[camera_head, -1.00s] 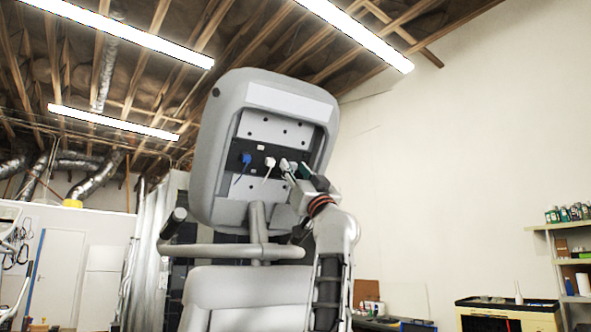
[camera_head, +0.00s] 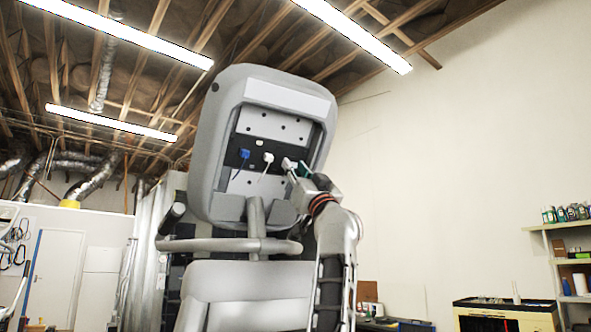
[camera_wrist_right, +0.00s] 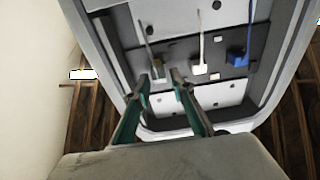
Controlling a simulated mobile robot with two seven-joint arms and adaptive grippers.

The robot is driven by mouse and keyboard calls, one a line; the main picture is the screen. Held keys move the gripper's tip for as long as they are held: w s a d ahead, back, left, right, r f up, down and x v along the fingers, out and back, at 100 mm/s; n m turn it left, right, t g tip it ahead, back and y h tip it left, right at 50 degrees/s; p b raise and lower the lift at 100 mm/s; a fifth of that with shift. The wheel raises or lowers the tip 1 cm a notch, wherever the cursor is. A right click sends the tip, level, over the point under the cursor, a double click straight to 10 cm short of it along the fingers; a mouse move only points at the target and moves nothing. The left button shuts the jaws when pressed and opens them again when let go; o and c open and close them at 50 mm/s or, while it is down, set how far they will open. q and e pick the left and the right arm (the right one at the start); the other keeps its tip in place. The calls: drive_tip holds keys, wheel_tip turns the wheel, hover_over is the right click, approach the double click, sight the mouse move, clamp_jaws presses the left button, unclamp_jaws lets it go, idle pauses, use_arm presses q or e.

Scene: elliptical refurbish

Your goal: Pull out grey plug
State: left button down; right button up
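The grey plug (camera_wrist_right: 157,77) sits in the dark socket strip on the back of the grey machine head, with its cord hanging down. In the head view the plug (camera_head: 287,164) is the rightmost of the plugs, partly covered by my fingers. My right gripper (camera_wrist_right: 161,82) has its green-edged fingers on either side of the plug. The fingers look open, with small gaps beside the plug; contact is not clear. In the head view my right gripper (camera_head: 296,168) reaches in from the lower right. My left gripper is not in view.
A white plug (camera_wrist_right: 199,67) and a blue plug (camera_wrist_right: 238,59) sit in the same strip beside the grey one. The raised rim of the grey housing (camera_head: 213,150) surrounds the recess. Grey tube handles (camera_head: 255,225) stand below. Open room lies to the right.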

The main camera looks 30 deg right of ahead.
drive_tip(key=shift+s, duration=0.15)
drive_tip(key=v, duration=1.2)
idle(0.5)
